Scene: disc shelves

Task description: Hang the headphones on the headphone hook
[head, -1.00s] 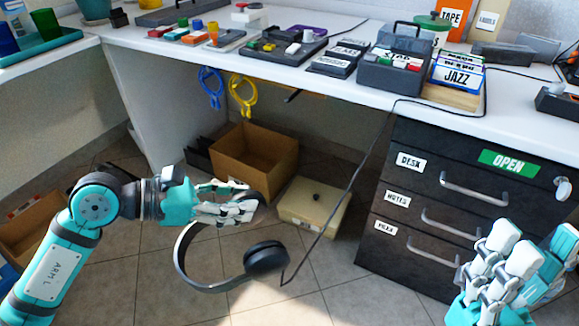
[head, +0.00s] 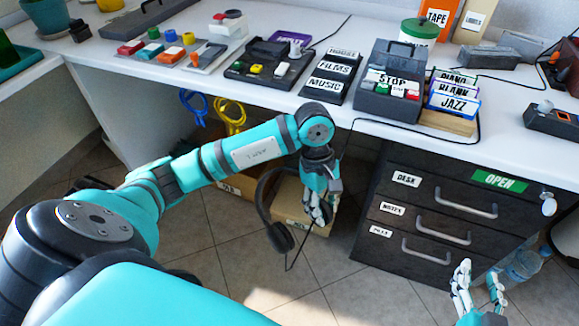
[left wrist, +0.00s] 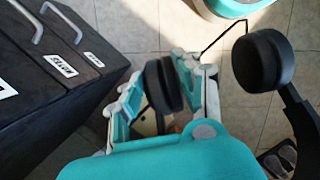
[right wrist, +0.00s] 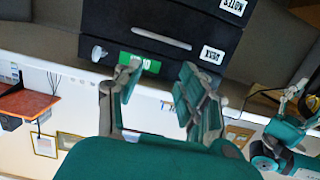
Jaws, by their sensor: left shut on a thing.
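The black headphones (head: 263,192) hang from my left gripper (head: 318,205), below the desk's front edge and left of the drawers. In the left wrist view my left gripper (left wrist: 168,88) is shut on one ear cup (left wrist: 160,84). The other ear cup (left wrist: 262,60) hangs free, with the headband (left wrist: 298,115) at the right. A thin black cable runs from the headphones up to the desk top. I cannot make out the headphone hook; my left arm covers part of the desk edge. My right gripper (head: 480,282) is open and empty before the drawers; it also shows in the right wrist view (right wrist: 160,82).
The dark drawer unit (head: 385,215) stands right of the headphones. A yellow cable loop (head: 230,115) and a blue one (head: 195,108) hang under the desk edge. A beige box (head: 290,212) stands on the floor behind the headphones. The desk top (head: 290,104) holds several boxes.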

